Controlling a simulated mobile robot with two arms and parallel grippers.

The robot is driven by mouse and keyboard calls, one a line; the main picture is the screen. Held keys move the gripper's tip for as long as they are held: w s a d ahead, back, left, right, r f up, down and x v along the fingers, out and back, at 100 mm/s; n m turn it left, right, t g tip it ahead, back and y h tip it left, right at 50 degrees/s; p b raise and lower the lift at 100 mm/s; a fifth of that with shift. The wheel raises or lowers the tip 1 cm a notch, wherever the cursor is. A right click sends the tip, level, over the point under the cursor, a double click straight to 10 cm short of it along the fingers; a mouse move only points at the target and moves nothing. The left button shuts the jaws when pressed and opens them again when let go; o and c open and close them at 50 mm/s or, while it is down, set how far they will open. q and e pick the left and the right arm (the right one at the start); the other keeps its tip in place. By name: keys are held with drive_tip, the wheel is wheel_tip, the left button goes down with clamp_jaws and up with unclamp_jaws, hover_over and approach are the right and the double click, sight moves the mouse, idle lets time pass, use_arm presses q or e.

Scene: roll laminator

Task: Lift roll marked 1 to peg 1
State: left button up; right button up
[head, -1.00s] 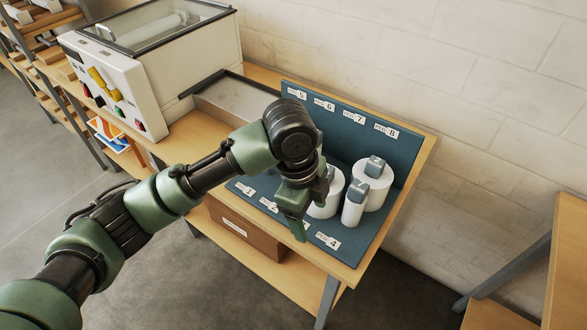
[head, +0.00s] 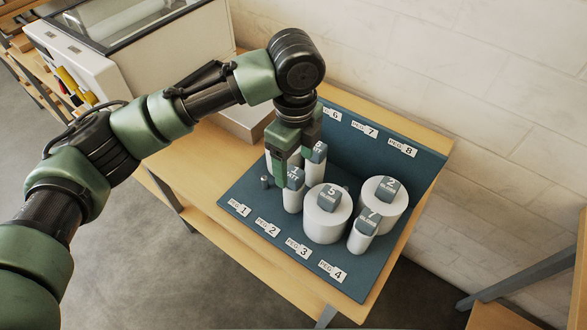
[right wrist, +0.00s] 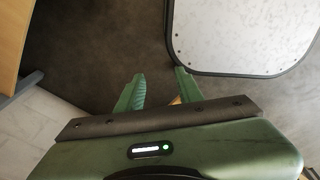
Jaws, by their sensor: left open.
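The roll that seems marked 1 (head: 292,200) is a slim white cylinder with a grey top block, standing upright on the blue peg board (head: 262,252) in the head view. My left gripper (head: 285,168) is open and points down at this roll's top. Its green fingers partly cover the block, and I cannot tell whether they touch it. A bare, short grey peg (head: 266,182) stands left of the roll, behind the label PEG 1 (head: 240,208). My right gripper (right wrist: 160,75) is open and empty in the right wrist view.
Wide rolls marked 5 (head: 326,222) and 2 (head: 392,214) and a slim roll marked 7 (head: 360,240) stand to the right. Another slim roll (head: 318,172) stands close behind the gripper. The laminator (head: 160,60) is at the back left. The board's front left is clear.

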sight(294, 174)
use_arm(q)
drive_tip(key=shift+w, duration=0.15)
drive_tip(key=shift+s+f+p, duration=0.2)
drive_tip(key=shift+f+p, duration=0.3)
drive_tip(key=shift+f, duration=0.75)
drive_tip(key=shift+f+p, duration=0.35)
wheel_tip(294, 174, down, 4)
drive_tip(key=shift+w+a+r+p, duration=0.1)
drive_tip(key=shift+w+a+p, duration=0.05)
drive_tip(key=shift+p, duration=0.6)
drive_tip(key=shift+f, duration=0.35)
drive_tip(key=c, duration=1.5)
use_arm(e)
drive_tip(key=s+r, duration=0.1)
drive_tip(key=r, duration=0.2)
drive_tip(key=shift+s+d, duration=0.15)
drive_tip(key=shift+s, duration=0.25)
use_arm(q)
drive_tip(key=shift+r, duration=0.15)
